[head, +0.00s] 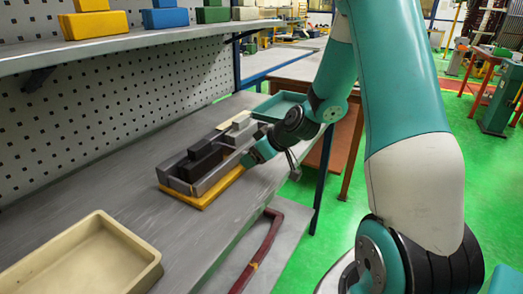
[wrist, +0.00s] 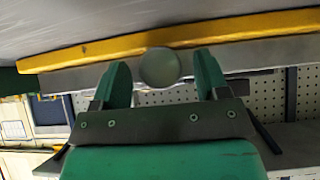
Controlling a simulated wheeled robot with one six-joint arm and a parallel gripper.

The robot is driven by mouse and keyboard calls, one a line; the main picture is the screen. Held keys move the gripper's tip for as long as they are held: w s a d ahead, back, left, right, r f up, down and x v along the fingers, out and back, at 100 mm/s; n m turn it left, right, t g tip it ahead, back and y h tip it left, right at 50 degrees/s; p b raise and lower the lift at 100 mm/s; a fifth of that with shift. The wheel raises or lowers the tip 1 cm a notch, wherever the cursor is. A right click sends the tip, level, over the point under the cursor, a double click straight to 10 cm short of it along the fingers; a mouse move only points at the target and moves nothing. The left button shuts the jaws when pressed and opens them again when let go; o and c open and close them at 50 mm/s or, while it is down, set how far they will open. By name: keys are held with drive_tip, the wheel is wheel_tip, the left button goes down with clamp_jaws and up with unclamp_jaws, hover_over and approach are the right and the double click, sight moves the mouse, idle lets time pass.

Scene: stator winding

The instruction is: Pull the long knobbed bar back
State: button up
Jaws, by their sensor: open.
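A fixture with a yellow base (head: 215,188) and grey side walls (head: 212,180) lies on the workbench. A black block (head: 200,160) sits in it, with a light grey block (head: 240,124) further back. My gripper (head: 250,158) is at the fixture's front side, toward its right end. In the wrist view, a round grey-green knob (wrist: 159,67) lies between my two open green fingers (wrist: 162,72), with a gap visible on each side. The yellow base (wrist: 180,37) runs across behind the knob. The long bar behind the knob is hidden; in the head view my gripper covers the knob.
A beige tray (head: 135,245) stands at the near left of the bench and a teal tray (head: 278,107) at the back. A shelf (head: 150,40) with coloured blocks is above. A dark red bar (head: 262,250) lies on a lower shelf. Bare bench lies between the beige tray and fixture.

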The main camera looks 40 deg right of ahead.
drive_tip(key=v, duration=1.7)
drive_tip(key=shift+s+r, duration=0.1)
drive_tip(key=shift+s, duration=0.05)
